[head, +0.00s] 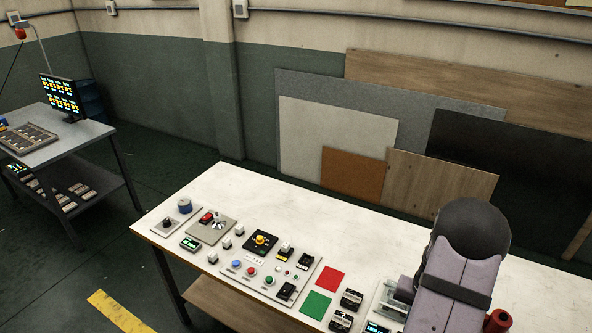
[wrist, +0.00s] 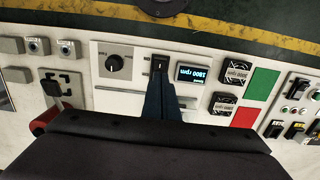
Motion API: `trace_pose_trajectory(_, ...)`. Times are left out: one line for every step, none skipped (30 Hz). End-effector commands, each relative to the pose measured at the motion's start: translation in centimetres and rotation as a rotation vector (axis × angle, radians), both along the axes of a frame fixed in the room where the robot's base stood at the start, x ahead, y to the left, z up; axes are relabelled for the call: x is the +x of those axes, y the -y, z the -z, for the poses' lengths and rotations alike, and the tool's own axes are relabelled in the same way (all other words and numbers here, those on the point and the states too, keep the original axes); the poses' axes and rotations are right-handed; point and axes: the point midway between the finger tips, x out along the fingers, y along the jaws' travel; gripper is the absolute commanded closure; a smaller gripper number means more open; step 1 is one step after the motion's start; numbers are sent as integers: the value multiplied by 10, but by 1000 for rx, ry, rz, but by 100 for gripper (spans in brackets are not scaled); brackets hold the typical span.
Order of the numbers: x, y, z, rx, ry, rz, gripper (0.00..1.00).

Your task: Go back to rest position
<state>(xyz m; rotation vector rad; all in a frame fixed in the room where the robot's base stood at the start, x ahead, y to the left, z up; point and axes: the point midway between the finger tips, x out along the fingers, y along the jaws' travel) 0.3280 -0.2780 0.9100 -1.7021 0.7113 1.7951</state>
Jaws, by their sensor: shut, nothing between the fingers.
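My gripper (wrist: 160,84) shows in the wrist view with its dark blue fingers together and nothing between them. The fingertips are just below or over a small black switch (wrist: 159,64) on a white panel; I cannot tell whether they touch it. A dark rotary knob (wrist: 115,63) is left of the fingers, and a small display reading 1800 rpm (wrist: 204,74) is right of them. In the head view my arm stands at the right side of the white bench (head: 390,230), and the fingers are hidden there.
A green square (wrist: 262,84) and a red square (wrist: 244,117) lie right of the panel. Buttons, switches and a yellow-topped knob (head: 261,240) cover the bench's left front. The bench's back strip is clear. Flat boards (head: 335,130) lean on the wall behind.

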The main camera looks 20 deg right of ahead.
Motion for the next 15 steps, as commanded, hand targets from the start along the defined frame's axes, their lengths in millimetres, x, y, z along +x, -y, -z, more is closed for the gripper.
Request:
trace_pose_trajectory(-10, -10, 4, 24, -24, 1, 100)
trace_pose_trajectory(-15, -16, 6, 38, -37, 2, 100)
trace_pose_trajectory(-24, -25, 9, 59, -57, 3, 100)
trace_pose_trajectory(-31, -32, 11, 75, -72, 3, 100)
trace_pose_trajectory(-39, -40, 12, 92, -90, 4, 100)
trace_pose_trajectory(-49, -51, 13, 116, -113, 5, 100)
trace_pose_trajectory(-58, -60, 12, 131, -129, 6, 100)
trace_pose_trajectory(-66, -68, 9, 146, -143, 6, 100)
trace_pose_trajectory(-76, -81, 4, 162, -160, 2, 100)
trace_pose_trajectory(-81, -90, -2, 170, -170, -9, 100)
trace_pose_trajectory(-85, -100, -7, 176, -178, -23, 100)
trace_pose_trajectory(-89, -112, -14, 180, -187, -47, 100)
trace_pose_trajectory(-92, -121, -20, 181, -192, -67, 100)
trace_pose_trajectory(-93, -129, -25, 180, -195, -89, 100)
trace_pose_trajectory(-95, -140, -32, 177, -198, -121, 100)
